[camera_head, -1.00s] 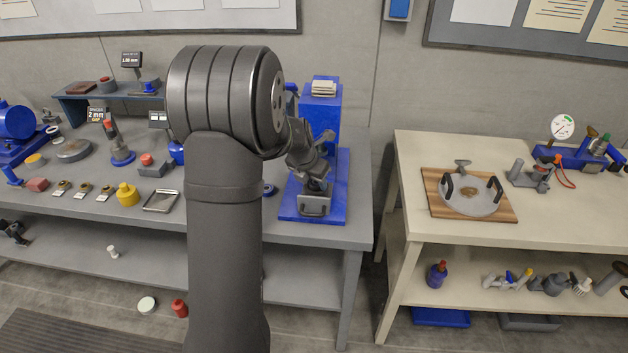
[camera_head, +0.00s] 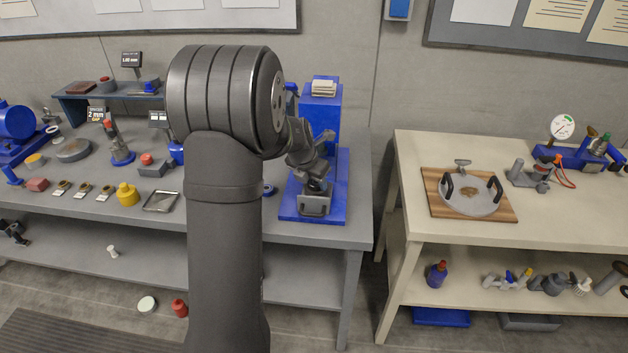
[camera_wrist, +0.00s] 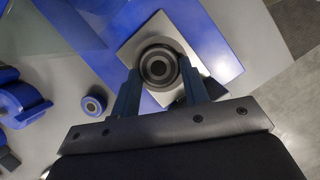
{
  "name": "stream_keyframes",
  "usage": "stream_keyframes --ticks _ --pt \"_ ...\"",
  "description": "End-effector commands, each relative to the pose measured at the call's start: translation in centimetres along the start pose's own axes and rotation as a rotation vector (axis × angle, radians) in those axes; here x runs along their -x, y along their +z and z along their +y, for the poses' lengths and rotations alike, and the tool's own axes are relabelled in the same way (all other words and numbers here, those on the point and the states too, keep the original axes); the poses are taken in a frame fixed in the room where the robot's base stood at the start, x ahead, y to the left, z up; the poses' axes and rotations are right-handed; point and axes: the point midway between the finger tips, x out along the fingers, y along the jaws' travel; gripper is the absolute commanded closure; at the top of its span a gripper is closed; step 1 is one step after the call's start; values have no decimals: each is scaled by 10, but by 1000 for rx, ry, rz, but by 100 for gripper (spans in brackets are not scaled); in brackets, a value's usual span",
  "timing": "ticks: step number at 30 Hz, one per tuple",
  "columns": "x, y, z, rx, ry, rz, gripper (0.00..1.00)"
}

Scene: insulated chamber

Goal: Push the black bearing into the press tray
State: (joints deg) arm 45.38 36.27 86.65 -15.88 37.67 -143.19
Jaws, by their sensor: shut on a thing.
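The black bearing (camera_wrist: 157,67) is a dark round ring in the middle of the wrist view. It sits between the two fingers of my gripper (camera_wrist: 160,88), which are shut on its sides. The press tray (camera_wrist: 145,27) is a silver-grey square plate seen beyond and under the bearing. In the head view the tray (camera_head: 314,207) has a dark front handle and lies on the blue press base. My gripper (camera_head: 315,183) is just above it there, and the bearing cannot be made out. Whether the bearing touches the tray is unclear.
The blue press (camera_head: 321,105) stands right behind the tray. A blue ring with a grey middle (camera_wrist: 93,105) lies left of the press base (camera_wrist: 218,45). Several small tools and parts stand on the grey bench (camera_head: 235,233). A gap separates it from the beige bench (camera_head: 450,238).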

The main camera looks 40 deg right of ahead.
Motion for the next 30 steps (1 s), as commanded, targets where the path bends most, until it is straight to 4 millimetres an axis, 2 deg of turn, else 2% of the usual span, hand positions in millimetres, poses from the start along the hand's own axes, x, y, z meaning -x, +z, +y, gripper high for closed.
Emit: stream_keyframes --ticks 8,9,12,13,25,30 --pt "-2 -2 0 0 -1 2 83" --pt "-2 -2 0 0 -1 3 57" --pt "-3 -2 -1 0 -2 4 37" --pt "-3 -2 -1 0 -2 4 33" --pt "-1 -1 0 0 -1 2 33" --pt "16 0 0 -1 0 -1 33"
